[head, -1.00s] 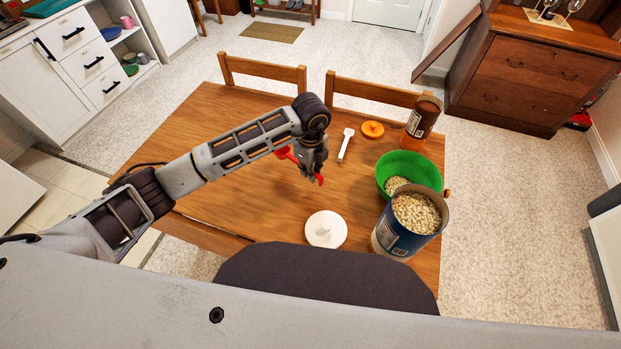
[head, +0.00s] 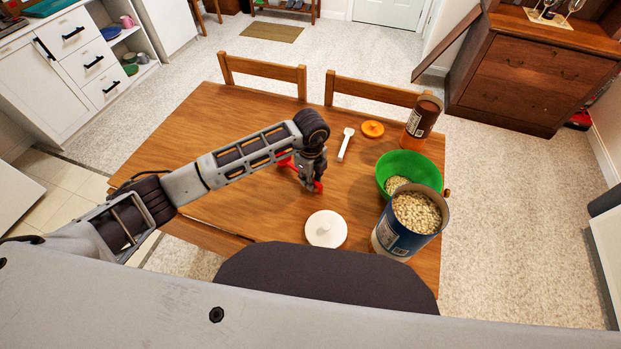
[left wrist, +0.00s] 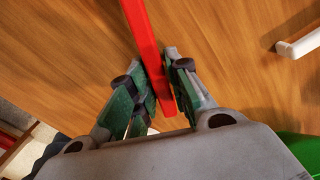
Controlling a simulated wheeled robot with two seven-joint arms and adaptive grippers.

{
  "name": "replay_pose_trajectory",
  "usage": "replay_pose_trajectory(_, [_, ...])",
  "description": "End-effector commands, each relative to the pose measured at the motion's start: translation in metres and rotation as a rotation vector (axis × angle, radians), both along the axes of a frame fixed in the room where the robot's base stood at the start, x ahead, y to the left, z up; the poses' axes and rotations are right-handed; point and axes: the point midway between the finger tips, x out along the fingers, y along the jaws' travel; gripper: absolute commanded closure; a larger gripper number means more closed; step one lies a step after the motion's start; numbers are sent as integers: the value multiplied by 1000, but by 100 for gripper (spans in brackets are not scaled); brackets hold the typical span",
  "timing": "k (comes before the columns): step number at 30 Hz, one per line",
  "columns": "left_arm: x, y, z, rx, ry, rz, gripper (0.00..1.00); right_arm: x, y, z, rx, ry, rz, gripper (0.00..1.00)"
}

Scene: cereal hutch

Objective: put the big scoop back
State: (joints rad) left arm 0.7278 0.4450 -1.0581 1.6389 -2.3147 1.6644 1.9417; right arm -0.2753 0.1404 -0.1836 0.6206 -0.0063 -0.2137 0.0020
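A red scoop (head: 287,161) is in my left gripper (head: 311,184), over the middle of the table. In the left wrist view its straight red handle (left wrist: 146,40) runs between the two fingers of the gripper (left wrist: 160,85), which sit close against it. The gripper hides part of the scoop in the head view, and I cannot tell whether the scoop touches the table. A smaller white scoop (head: 346,144) lies on the table to the right; part of it shows in the left wrist view (left wrist: 298,45). My right gripper is not in view.
A blue canister of oats (head: 398,237) stands at the table's near right, beside a green bowl (head: 425,168) with some oats. A white lid (head: 326,229), an orange lid (head: 372,129) and a brown bottle (head: 421,120) are also on the table (head: 215,115). The table's left part is clear.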

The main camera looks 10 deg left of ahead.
Motion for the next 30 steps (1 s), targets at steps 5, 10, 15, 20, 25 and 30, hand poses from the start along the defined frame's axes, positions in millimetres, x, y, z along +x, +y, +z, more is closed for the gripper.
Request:
replay_pose_trajectory(5, [0, 0, 0, 0, 0, 0, 66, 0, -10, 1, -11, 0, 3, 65])
replay_pose_trajectory(10, [0, 0, 0, 0, 0, 0, 66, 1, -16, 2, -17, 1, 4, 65])
replay_pose_trajectory(15, [0, 0, 2, 0, 0, 0, 66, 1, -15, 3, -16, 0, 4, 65])
replay_pose_trajectory(20, [0, 0, 11, -1, -1, 0, 66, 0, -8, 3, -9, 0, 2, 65])
replay_pose_trajectory(25, [1, 0, 30, 0, -2, 1, 66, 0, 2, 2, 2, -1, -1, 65])
replay_pose_trajectory(30, [1, -1, 55, 0, -2, -1, 66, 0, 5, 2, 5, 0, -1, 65])
